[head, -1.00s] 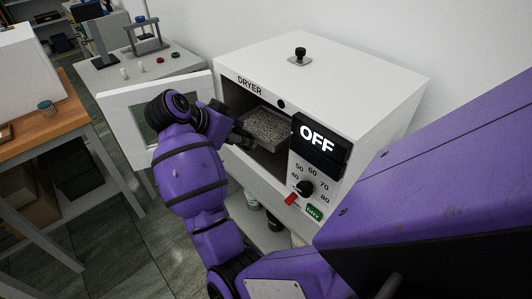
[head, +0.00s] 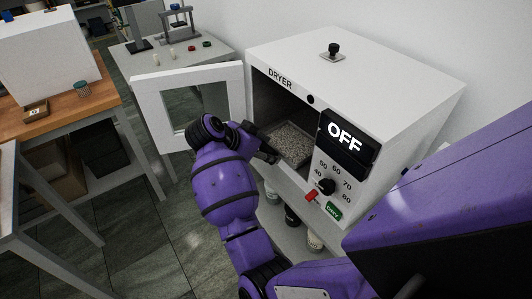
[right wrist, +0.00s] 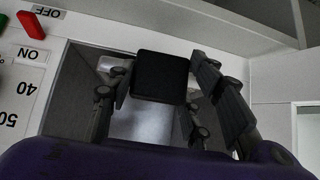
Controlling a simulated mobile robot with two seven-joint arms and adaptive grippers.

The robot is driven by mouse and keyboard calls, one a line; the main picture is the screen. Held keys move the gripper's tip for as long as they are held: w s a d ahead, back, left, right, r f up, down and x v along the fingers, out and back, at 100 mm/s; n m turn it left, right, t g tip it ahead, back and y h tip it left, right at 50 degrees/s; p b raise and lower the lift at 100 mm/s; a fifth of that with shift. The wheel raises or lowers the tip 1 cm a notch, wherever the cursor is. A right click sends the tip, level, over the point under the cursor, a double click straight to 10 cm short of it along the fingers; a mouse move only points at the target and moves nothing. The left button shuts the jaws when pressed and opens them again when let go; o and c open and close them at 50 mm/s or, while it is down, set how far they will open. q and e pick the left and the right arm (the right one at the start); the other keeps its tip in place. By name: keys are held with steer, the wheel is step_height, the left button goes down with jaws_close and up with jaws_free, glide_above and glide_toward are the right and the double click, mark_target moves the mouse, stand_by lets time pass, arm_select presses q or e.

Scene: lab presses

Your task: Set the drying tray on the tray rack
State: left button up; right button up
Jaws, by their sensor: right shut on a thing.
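The drying tray (head: 292,143), a shallow grey tray filled with speckled grains, is in the open chamber of the white dryer (head: 390,75), at its doorway. My right gripper (head: 268,151) is at the tray's near left edge and shut on it. In the right wrist view a black block (right wrist: 160,76), probably the tray's grip, sits between the fingers. The forearm hides part of the doorway. I cannot make out the tray rack. My left gripper is not in view.
The dryer door (head: 190,103) stands open at the left of the chamber. The display reads OFF. Several jars (head: 292,216) stand under the dryer. A wooden-topped bench (head: 60,115) is at the left, and a white side table (head: 200,55) behind. Tiled floor lies between.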

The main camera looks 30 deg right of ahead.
steer(key=shift+f, duration=0.3)
steer(key=shift+f, duration=0.1)
steer(key=shift+f, duration=0.15)
steer(key=o, duration=1.3)
